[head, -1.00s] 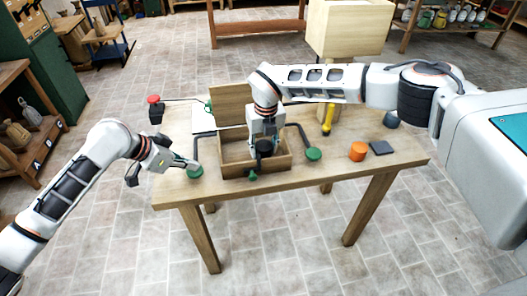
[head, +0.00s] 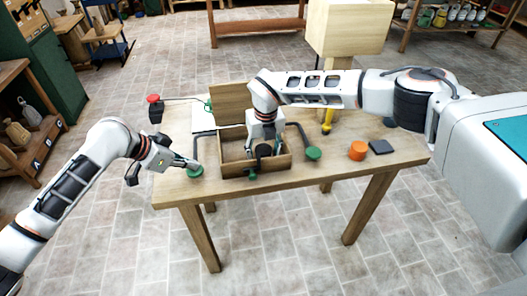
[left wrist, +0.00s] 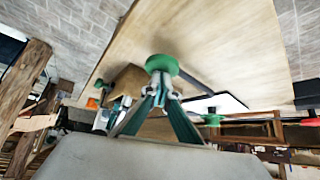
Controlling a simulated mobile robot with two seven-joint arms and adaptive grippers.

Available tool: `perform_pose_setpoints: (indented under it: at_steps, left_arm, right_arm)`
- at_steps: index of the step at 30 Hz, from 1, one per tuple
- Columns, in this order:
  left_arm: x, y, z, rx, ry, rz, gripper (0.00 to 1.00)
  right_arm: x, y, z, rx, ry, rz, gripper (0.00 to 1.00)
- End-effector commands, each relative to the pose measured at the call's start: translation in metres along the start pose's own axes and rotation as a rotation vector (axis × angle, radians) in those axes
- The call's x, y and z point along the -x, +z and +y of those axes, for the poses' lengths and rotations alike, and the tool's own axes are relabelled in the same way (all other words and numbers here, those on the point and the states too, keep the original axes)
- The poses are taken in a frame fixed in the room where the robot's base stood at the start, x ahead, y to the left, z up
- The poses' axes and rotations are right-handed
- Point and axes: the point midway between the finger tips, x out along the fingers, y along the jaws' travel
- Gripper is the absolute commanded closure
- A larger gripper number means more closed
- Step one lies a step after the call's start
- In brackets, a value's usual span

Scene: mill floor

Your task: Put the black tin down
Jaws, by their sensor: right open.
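The black tin (head: 263,151) is inside the open wooden box (head: 232,171) on the table, directly below my right gripper (head: 265,143). The right gripper is open, with its fingers pointing down at the tin; whether they still touch it I cannot tell. My left gripper (head: 190,164) is at the left green knob (head: 195,171), by the table's left front edge. In the left wrist view, its teal fingers (left wrist: 162,92) close in on the stem under that green knob (left wrist: 162,65).
A right green knob (head: 313,153) on a dark bar stands right of the box. An orange cylinder (head: 358,151), a dark pad (head: 381,147) and a yellow-handled thing (head: 327,127) lie further right. A red button (head: 153,99) is at the back left.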

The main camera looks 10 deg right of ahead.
Motion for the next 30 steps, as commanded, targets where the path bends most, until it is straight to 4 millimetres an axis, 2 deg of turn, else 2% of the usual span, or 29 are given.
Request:
perform_pose_setpoints:
  at_steps: [5,15,21,26,29,30]
  left_arm:
    - [0.000,0.000,0.000,0.000,0.000,-0.001,1.00]
    - [0.000,0.000,0.000,0.000,0.000,-0.001,1.00]
    - [0.000,0.000,0.000,0.000,0.000,-0.001,1.00]
    - [0.000,0.001,0.000,0.000,0.001,-0.001,1.00]
    - [0.000,0.001,0.000,0.000,0.001,-0.001,1.00]
    - [0.000,0.001,0.000,0.000,0.001,-0.001,1.00]
  right_arm:
    - [0.020,0.002,0.000,0.000,0.001,-0.003,0.46]
    - [0.089,0.002,0.000,0.000,0.000,-0.004,0.46]
    - [0.115,0.001,0.000,0.001,0.001,-0.001,0.46]
    - [0.119,-0.004,0.006,0.008,0.015,0.008,0.46]
    - [0.107,-0.017,0.027,0.031,0.075,0.038,0.46]
    - [0.100,-0.026,0.041,0.045,0.114,0.055,0.46]
